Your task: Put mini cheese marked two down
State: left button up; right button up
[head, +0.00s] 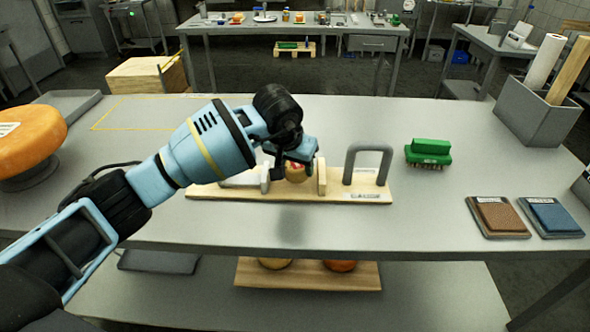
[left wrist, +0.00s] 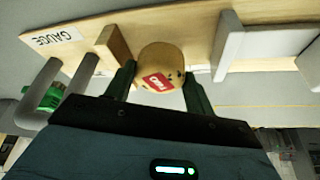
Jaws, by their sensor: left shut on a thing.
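My left gripper (head: 290,165) reaches over the wooden gauge board (head: 228,192) on the table. It is shut on a small tan mini cheese (head: 297,175) with a red label. In the left wrist view the cheese (left wrist: 160,62) sits between the two dark fingers. The cheese is between the gauge's wooden block (head: 321,176) and its pale grey block (head: 264,177). I cannot tell whether it touches the board. The red label's marking is too small to read surely, so a "two" cannot be confirmed. My right gripper is not in view.
A grey arch handle (head: 370,150) stands at the board's right end. Further right are a green brush (head: 428,152), a brown pad (head: 500,216) and a blue pad (head: 552,217). A large orange cheese wheel (head: 30,138) is at the left. The table front is clear.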

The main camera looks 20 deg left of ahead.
pick_arm(q)
jog(key=shift+f, duration=1.15)
jog(key=o, duration=0.7)
jog(key=shift+o, duration=0.2)
jog(key=shift+r, duration=0.3)
jog(key=v, duration=1.1)
jog(key=shift+s+r+p, duration=0.2)
jog(key=shift+r+p, duration=0.1)
